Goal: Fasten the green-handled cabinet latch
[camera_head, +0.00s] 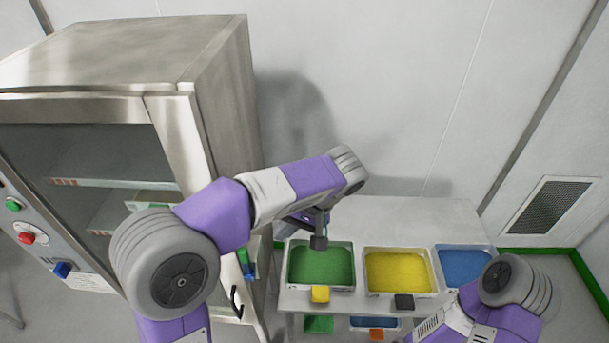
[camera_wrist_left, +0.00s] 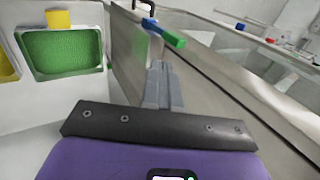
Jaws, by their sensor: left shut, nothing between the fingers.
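The cabinet latch shows low on the steel cabinet's right edge in the head view, with a green handle (camera_head: 243,257) and a blue part just below it. In the left wrist view the green handle (camera_wrist_left: 172,39) sticks out from the cabinet edge, with its blue part at the upper left. My left gripper (camera_head: 319,240) is shut and empty, to the right of the latch, above the green tray. In the left wrist view its closed fingers (camera_wrist_left: 163,80) point toward the latch, apart from it. My right gripper is out of view; only part of that arm shows.
The steel cabinet (camera_head: 215,110) has a glass front and a black pull handle (camera_head: 236,302). A white table (camera_head: 365,215) holds a green tray (camera_head: 321,290), a yellow tray (camera_head: 398,293) and a blue tray (camera_head: 464,247). Buttons sit on the cabinet's left front.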

